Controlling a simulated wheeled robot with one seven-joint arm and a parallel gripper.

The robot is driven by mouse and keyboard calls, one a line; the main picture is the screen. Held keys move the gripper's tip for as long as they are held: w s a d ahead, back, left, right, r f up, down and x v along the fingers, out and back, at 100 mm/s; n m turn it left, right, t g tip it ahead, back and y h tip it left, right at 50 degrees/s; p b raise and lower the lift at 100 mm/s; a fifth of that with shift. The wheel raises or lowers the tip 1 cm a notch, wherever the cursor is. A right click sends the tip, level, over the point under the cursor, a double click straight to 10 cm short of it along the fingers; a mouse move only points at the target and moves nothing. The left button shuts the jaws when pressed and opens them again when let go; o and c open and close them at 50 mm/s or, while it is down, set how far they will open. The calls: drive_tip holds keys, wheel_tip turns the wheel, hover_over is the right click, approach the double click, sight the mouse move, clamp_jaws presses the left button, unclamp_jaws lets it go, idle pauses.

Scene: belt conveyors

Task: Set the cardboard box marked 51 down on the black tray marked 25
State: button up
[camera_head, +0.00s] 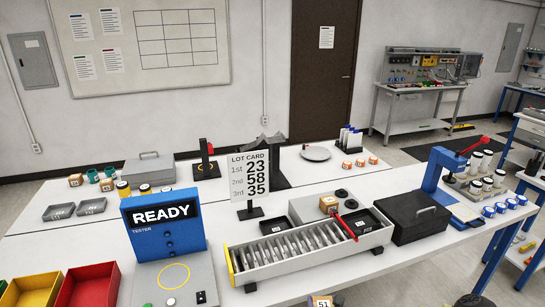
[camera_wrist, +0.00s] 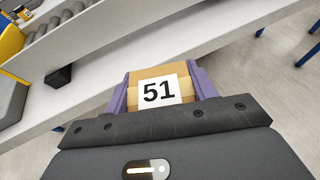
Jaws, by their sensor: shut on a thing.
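The cardboard box marked 51 (camera_wrist: 149,73) sits between the two purple fingers of my gripper (camera_wrist: 161,86) in the wrist view, with its white label facing the camera. My gripper is shut on it. The box also shows at the bottom edge of the head view (camera_head: 322,301), partly cut off, in front of the table's near edge. Two black trays, one at left (camera_head: 298,228) and one at right (camera_head: 378,235), are beyond the roller conveyor (camera_head: 305,262). Their markings are too small to read, so I cannot tell which is 25.
A red lever (camera_head: 345,226) rises by the conveyor, near another small box (camera_head: 328,203). A black case (camera_head: 420,224) stands right of the conveyor, and the blue tester (camera_head: 165,228) stands left. Two grey trays (camera_head: 59,212) lie farther left. A lot card (camera_head: 249,175) stands behind the conveyor.

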drive_tip(key=s+f, duration=0.4)
drive_tip(key=f, duration=0.1)
drive_tip(key=shift+s+f, duration=0.2)
idle(0.4)
